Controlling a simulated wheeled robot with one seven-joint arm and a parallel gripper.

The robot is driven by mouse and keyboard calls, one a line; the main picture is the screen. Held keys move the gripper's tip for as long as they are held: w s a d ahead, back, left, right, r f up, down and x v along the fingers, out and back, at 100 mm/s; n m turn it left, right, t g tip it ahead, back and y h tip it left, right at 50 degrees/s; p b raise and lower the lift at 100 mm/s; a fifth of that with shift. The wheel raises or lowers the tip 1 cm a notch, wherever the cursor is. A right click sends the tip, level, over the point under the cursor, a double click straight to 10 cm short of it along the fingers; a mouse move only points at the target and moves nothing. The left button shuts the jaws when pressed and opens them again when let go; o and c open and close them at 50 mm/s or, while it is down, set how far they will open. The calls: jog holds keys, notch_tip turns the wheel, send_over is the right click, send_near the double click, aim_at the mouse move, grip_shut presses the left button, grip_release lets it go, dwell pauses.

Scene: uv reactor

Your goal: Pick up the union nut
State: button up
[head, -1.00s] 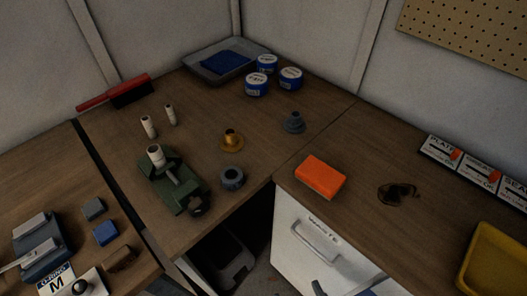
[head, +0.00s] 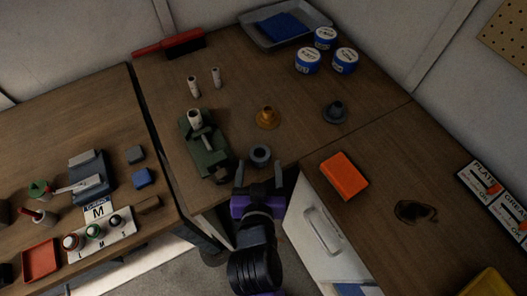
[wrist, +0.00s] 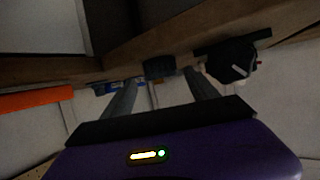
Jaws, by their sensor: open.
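The union nut, which I take to be the dark grey ring (head: 260,154), sits on the wooden corner table close to its front edge, its round hole facing up. In the wrist view a dark block that looks like the nut (wrist: 159,68) shows between and beyond the fingertips. My gripper (head: 259,174) is open and empty, with its fingers pointing at the nut from the front edge side. In the wrist view the gripper (wrist: 160,84) has its two fingers spread apart. I cannot tell whether either finger touches the nut.
A green vise (head: 205,150) holding a pale cylinder stands left of the nut. A brass flanged part (head: 267,118) and a grey flanged part (head: 335,113) stand behind. An orange block (head: 344,177) lies right. Blue-white tins (head: 308,61) and a tray (head: 254,37) are at the back.

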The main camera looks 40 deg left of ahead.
aim_at(260, 149)
jog(key=shift+p+x, duration=0.35)
jog(key=shift+x, duration=2.3)
jog(key=shift+r, duration=0.1)
jog(key=c, duration=1.4)
jog(key=shift+c, duration=0.2)
